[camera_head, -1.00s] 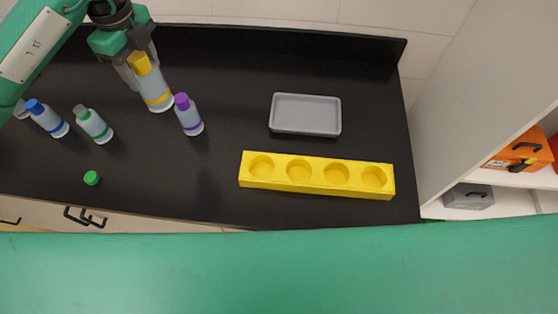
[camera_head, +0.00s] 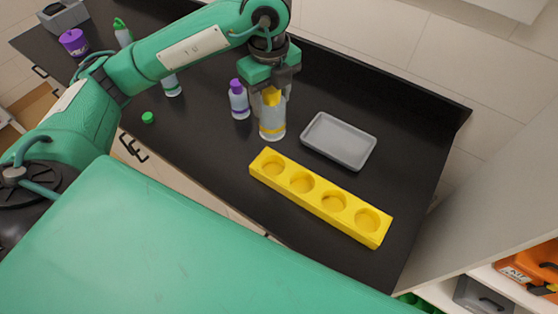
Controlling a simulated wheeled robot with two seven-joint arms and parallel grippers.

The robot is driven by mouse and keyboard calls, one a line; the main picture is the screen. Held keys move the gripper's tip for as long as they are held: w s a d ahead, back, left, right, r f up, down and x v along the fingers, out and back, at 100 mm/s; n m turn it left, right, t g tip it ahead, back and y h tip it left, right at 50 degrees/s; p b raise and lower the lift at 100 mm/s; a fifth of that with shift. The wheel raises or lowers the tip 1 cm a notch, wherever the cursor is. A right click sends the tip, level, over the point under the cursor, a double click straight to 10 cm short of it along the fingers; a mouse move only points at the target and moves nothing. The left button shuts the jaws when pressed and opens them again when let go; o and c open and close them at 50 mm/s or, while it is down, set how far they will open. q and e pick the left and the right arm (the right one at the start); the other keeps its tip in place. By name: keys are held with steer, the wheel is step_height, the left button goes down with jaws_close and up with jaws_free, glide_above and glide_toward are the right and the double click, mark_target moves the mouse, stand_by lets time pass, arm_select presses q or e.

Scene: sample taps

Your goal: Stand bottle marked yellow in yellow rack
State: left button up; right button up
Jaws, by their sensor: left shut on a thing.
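The bottle marked yellow (camera_head: 272,122) has a clear body, a yellow band and a yellow cap. My left gripper (camera_head: 271,90) is shut on it from above, around its upper part, and holds it upright. It is close behind the left end of the yellow rack (camera_head: 318,208); I cannot tell whether its base touches the counter. The yellow rack is a long block with several round holes, all empty. My right gripper is not in view.
A purple-capped bottle (camera_head: 239,100) stands just left of the held bottle. A grey tray (camera_head: 339,141) lies to the right, behind the rack. A green cap (camera_head: 148,118) lies near the counter's front edge. A green-marked bottle (camera_head: 172,86) is partly hidden by my arm.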

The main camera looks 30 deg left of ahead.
arm_select(q)
step_height(320, 180, down, 5)
steer(key=shift+a+r+p, duration=0.15)
steer(key=shift+p, duration=0.2)
step_height(320, 180, down, 14)
steer(key=p, duration=0.3)
steer(key=shift+p, duration=0.4)
steer(key=o, duration=1.4)
steer(key=shift+o, duration=0.2)
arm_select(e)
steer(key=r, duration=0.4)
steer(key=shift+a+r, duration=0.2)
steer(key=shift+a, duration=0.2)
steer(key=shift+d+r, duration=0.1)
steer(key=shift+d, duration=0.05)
